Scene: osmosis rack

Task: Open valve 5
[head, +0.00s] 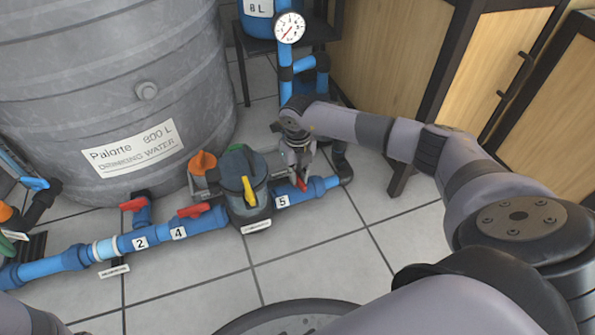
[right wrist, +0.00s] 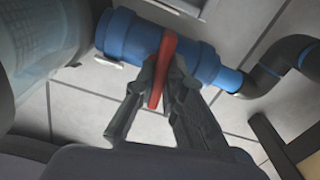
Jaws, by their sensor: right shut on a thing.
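Valve 5 is on the blue pipe at the centre of the head view, beside the label "5" (head: 282,202). Its red handle (head: 302,184) also shows in the right wrist view (right wrist: 163,62), where it lies across the blue pipe (right wrist: 205,62). My right gripper (head: 300,172) is over the valve from above. In the right wrist view its fingers (right wrist: 165,85) are shut on the red handle, one on each side. My left gripper is not in view.
A pump with a yellow lever (head: 248,190) stands just left of valve 5. Red valve handles (head: 195,210) sit by labels 4 and 2. A grey 800 L tank (head: 110,80) fills the left. Wooden cabinets (head: 390,50) stand at right. Tiled floor (head: 330,250) in front is clear.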

